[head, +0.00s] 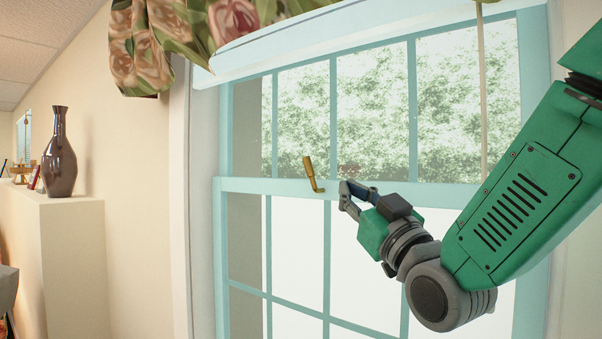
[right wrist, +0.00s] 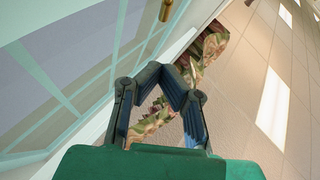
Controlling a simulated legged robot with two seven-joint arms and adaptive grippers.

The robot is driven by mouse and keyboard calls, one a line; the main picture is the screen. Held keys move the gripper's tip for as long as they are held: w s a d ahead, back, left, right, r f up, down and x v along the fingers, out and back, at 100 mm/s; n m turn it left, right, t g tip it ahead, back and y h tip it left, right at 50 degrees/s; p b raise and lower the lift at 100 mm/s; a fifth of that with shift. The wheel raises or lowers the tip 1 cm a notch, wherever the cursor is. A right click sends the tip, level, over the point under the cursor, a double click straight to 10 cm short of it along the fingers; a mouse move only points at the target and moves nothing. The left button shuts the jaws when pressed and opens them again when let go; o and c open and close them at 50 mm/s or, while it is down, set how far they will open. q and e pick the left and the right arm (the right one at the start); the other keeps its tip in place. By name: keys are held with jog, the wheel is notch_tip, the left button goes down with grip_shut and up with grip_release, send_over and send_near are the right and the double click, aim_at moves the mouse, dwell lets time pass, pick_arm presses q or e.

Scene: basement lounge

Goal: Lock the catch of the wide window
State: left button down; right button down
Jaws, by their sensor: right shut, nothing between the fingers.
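The wide window (head: 271,188) has a light blue frame with several panes and fills the middle of the head view. Its catch (head: 311,175) is a small brass lever on the middle rail, its arm pointing up and leaning slightly left. In the right wrist view the catch (right wrist: 167,10) shows at the top edge, partly cut off. My right gripper (head: 346,193) is just right of the catch and slightly lower, apart from it in the picture. Its fingers are shut and empty, also in the right wrist view (right wrist: 174,69). My left gripper is not in view.
A floral valance (head: 185,35) hangs above the window at the upper left. A thin cord (head: 482,100) hangs down at the window's right. A dark vase (head: 60,155) stands on a ledge (head: 75,205) at the left. The lower panes are unobstructed left of my right arm.

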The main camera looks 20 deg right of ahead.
jog(key=shift+s+r, duration=0.2)
jog(key=shift+a, duration=0.1)
jog(key=p, duration=0.2)
send_near(309, 162)
notch_tip(309, 162, up, 4)
jog(key=w+a, duration=0.1)
jog(key=w, duration=0.5)
jog(key=shift+w+a+f, duration=0.1)
jog(key=shift+w+f, duration=0.15)
jog(key=shift+f, duration=0.1)
